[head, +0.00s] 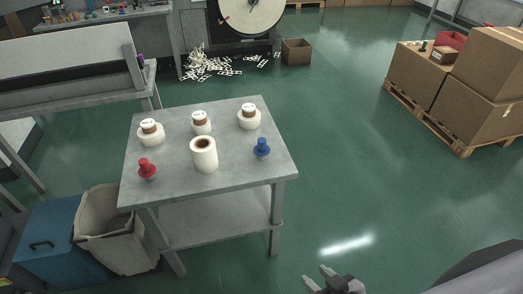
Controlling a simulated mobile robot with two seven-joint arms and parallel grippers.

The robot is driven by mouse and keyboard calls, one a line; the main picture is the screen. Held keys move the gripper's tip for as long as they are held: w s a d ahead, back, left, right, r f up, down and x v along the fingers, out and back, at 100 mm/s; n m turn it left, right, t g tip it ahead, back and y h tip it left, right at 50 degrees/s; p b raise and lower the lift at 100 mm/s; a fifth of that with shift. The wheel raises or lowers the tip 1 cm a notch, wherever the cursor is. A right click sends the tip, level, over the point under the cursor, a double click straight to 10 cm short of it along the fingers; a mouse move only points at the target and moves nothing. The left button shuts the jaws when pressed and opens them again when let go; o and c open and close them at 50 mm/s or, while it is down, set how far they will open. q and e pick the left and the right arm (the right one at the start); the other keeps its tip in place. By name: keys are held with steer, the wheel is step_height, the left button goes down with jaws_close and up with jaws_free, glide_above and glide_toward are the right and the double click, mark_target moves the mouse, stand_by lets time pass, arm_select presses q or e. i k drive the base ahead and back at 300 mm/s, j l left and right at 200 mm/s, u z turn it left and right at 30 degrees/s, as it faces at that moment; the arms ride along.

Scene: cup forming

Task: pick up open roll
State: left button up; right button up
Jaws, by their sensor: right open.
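An open white roll (204,155) with a brown core stands upright near the middle of the grey table. Three other white rolls with labelled brown tops stand behind it: one on the left (151,134), one in the middle (201,124) and one on the right (249,118). My right gripper (318,276) is at the bottom edge of the head view, open and empty, well to the right of and nearer than the table. My left gripper is not in view.
On the grey table (233,174) are a red knob-shaped piece (147,169) and a blue one (262,148), on either side of the open roll. A bin (108,226) and a blue box (62,238) stand at lower left. Stacked cartons (486,77) are at right. The green floor between is clear.

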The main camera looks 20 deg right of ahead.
mark_target(204, 149)
steer(key=i+l+z, duration=0.5)
steer(key=i+l, duration=0.15)
steer(key=i, duration=0.15)
